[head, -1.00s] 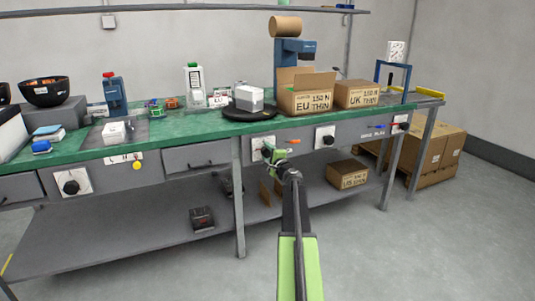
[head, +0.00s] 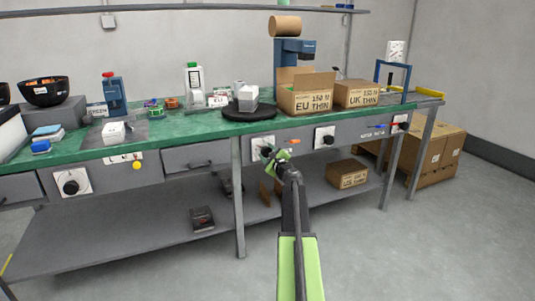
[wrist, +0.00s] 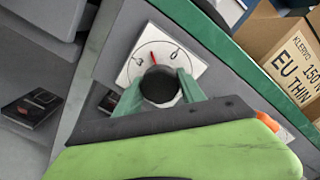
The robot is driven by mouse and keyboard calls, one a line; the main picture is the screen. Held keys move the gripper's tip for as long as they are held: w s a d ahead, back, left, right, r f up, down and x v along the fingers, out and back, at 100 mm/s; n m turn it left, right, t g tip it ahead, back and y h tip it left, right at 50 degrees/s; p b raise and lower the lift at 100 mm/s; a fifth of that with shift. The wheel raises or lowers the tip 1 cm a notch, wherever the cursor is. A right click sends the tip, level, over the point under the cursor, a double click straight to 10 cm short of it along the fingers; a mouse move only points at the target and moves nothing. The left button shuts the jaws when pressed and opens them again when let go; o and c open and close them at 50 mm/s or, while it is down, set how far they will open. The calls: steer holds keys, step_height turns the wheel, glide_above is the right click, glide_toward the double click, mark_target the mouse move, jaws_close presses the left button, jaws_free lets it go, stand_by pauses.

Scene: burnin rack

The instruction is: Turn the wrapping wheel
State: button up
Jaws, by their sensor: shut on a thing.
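The wheel is a dark round knob (wrist: 160,84) on a white dial plate (wrist: 137,62) with a red mark, set in the bench's grey front panel. My gripper (wrist: 160,98) has its two green fingers on either side of the knob, shut on it. In the head view my gripper (head: 268,153) covers most of the knob, and the plate (head: 257,143) shows behind it. Above, a black turntable (head: 232,114) on the green bench carries a white box (head: 248,98), which stands at an angle.
Right of the turntable stand an open EU THIN carton (head: 306,99) and a UK THIN carton (head: 356,93). A second dial (head: 325,138) is right of my gripper. The lower shelf holds a US THIN carton (head: 346,174) and a dark box (head: 202,219).

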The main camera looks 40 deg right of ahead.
steer(key=shift+m, duration=0.7)
stand_by(0.7)
stand_by(0.4)
steer(key=o, duration=1.4)
steer(key=shift+c, duration=0.2)
steer(key=v, duration=1.7)
steer(key=shift+s, duration=0.2)
